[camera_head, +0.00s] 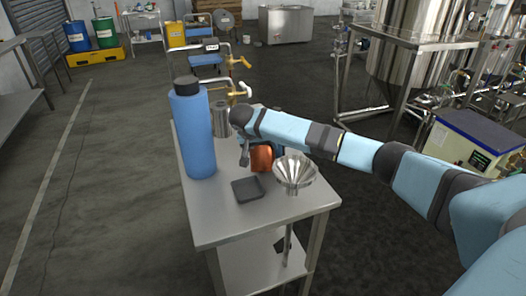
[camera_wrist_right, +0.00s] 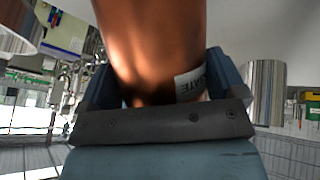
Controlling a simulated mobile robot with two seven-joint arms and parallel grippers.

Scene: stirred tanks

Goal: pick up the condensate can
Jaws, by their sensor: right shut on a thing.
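The condensate can is a copper-coloured can (camera_head: 261,158) over the steel table (camera_head: 225,221), partly hidden behind my right arm. My right gripper (camera_head: 250,153) is around it. In the right wrist view the can (camera_wrist_right: 150,45) stands between the two fingers of the gripper (camera_wrist_right: 158,88), which is shut on it. Part of a white label ending in "ATE" shows beside the right finger. I cannot tell whether the can's base touches the table. My left gripper is not in view.
A tall blue bottle (camera_head: 193,135) with a black cap stands at the table's left. A steel can (camera_head: 221,121) is behind. A dark square pad (camera_head: 247,190) lies in front of the copper can, and a steel funnel (camera_head: 295,173) stands at the right edge. The front left tabletop is clear.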

